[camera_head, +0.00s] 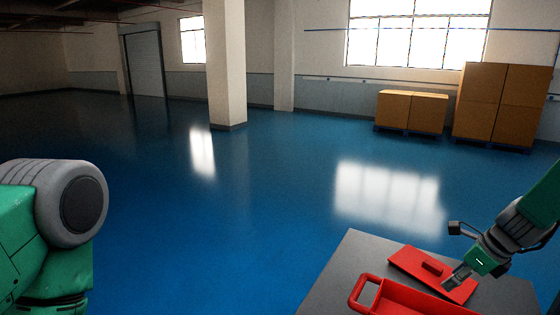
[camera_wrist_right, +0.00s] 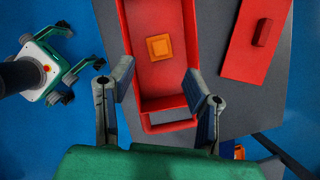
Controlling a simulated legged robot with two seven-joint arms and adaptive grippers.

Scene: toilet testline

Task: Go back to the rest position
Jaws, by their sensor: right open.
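My right gripper (camera_head: 461,254) is in the lower right of the head view, above the grey table, with its fingers spread apart. In the right wrist view my right gripper (camera_wrist_right: 160,75) is open and nothing is held between its fingers. It is over the handle end of a red box (camera_wrist_right: 137,65) that also shows in the head view (camera_head: 400,299). An orange block (camera_wrist_right: 159,47) lies inside the box. My left arm shows at the left edge of the head view, but its gripper is out of frame.
A red lid (camera_wrist_right: 243,60) with a raised grip lies beside the box on the grey table (camera_head: 345,262). The blue floor between is clear.

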